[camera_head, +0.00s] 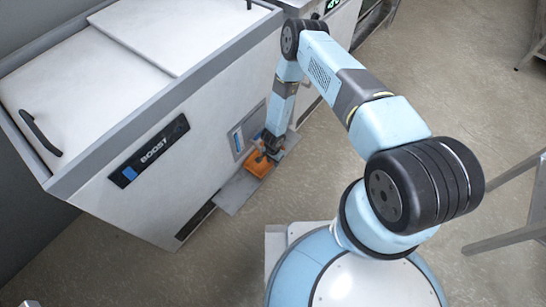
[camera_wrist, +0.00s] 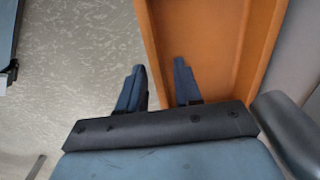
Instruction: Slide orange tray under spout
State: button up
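The orange tray (camera_head: 257,165) sits on a grey metal shelf (camera_head: 237,190) at the front of the white machine. In the wrist view the tray (camera_wrist: 215,45) fills the upper right, its flat bottom and raised rim showing. My gripper (camera_head: 268,150) is at the tray; its fingers (camera_wrist: 159,75) stand apart on either side of the tray's left wall, one outside and one over the inside. Gaps show between the fingers and the wall. A grey rounded part (camera_wrist: 287,125) lies right of the tray in the wrist view; I cannot tell whether it is the spout.
The white machine (camera_head: 195,150) marked BOOST, with a handled lid (camera_head: 75,85), stands behind the tray. A metal frame (camera_head: 510,225) stands at the right. The concrete floor (camera_head: 445,90) is open beyond my arm.

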jog(key=shift+f, duration=1.05)
grip_shut()
